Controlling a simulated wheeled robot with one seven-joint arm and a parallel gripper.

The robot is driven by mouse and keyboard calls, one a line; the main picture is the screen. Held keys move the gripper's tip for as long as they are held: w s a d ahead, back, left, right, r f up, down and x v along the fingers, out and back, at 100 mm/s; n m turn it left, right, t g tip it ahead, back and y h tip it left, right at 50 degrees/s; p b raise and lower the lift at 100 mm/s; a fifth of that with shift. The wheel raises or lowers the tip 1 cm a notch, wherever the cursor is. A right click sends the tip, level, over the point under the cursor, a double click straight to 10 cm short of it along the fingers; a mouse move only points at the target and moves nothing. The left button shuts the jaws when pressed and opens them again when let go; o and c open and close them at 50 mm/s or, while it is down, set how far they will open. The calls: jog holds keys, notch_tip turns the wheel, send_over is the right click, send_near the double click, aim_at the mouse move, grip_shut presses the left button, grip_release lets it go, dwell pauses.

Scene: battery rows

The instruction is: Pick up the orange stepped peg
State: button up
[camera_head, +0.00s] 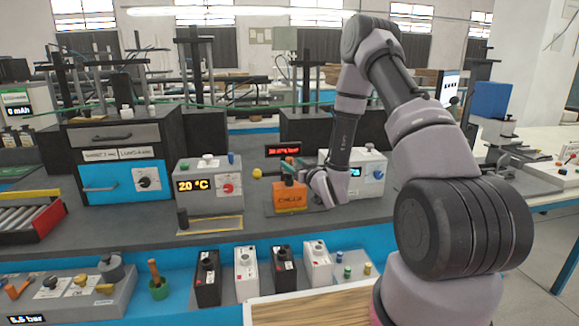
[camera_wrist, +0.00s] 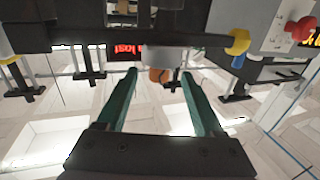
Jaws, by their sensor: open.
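My gripper is open, with nothing between the fingers that I can see held. In the head view my wrist is beside an orange box (camera_head: 289,198) with lettering on the bench, and my fingers are hard to make out. An upright orange-brown peg (camera_head: 153,268) stands in a green holder (camera_head: 159,290) at the lower left.
A grey 20 °C unit (camera_head: 208,188) stands left of the orange box. A yellow knob (camera_head: 257,173) is close to my gripper and shows in the wrist view (camera_wrist: 238,42). Black and white batteries (camera_head: 207,279) line the front shelf. A wooden board (camera_head: 315,308) lies in front.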

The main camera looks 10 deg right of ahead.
jog(key=x, duration=0.6)
jog(key=shift+w+a+r, duration=0.1)
jog(key=shift+w+r, duration=0.05)
jog(key=shift+w, duration=0.25)
grip_shut()
